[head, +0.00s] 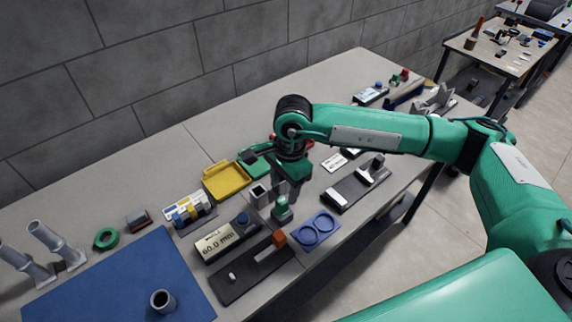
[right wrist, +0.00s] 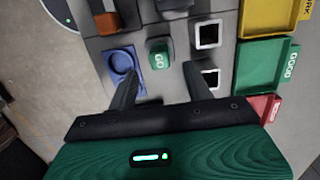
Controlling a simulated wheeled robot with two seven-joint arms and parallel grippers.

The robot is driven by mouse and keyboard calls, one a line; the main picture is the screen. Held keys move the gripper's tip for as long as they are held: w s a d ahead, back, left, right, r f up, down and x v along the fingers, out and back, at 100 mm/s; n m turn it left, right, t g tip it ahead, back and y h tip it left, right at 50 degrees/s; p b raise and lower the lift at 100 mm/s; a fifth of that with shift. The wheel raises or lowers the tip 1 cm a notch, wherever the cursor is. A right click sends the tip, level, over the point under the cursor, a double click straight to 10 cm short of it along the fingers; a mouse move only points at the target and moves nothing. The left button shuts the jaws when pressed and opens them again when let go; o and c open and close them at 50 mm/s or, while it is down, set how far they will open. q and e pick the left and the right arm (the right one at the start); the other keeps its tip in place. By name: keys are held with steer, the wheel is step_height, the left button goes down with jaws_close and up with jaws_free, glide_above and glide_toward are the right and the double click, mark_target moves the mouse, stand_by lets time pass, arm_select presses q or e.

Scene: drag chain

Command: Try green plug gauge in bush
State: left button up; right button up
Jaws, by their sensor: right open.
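The green plug gauge (head: 282,209), a small piece with a green top, stands behind the blue two-ring tray. In the right wrist view its top (right wrist: 158,54) reads GO. My right gripper (head: 287,186) is open and empty, pointing down close to the gauge. In the right wrist view its fingers (right wrist: 160,78) are spread wide, with the gauge showing between and beyond their tips; I cannot tell whether they touch it. A grey hollow cylinder (head: 162,301), seemingly the bush, stands upright on the blue mat (head: 100,284). My left gripper is out of view.
The blue two-ring tray (head: 319,230) is empty. A square open-topped holder (head: 259,193) stands beside the gauge. Yellow (head: 223,183) and green (head: 256,165) trays lie behind. A block marked 60.0 mm (head: 217,243) and a dark board with an orange block (head: 279,239) lie toward the mat.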

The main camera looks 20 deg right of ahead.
mark_target(282, 200)
steer(key=shift+s+a+f+p, duration=0.15)
steer(key=shift+f+p, duration=0.1)
steer(key=shift+f, duration=0.8)
steer(key=shift+w+a+f+p, duration=0.1)
steer(key=shift+f+p, duration=0.1)
steer(key=shift+f, duration=0.8)
steer(key=shift+s+a+f+p, duration=0.15)
steer(key=shift+f+p, duration=0.1)
steer(key=shift+f, duration=0.8)
steer(key=c, duration=1)
jaws_close()
steer(key=shift+r, duration=0.15)
steer(key=shift+r+p, duration=1.05)
steer(key=shift+r, duration=1.85)
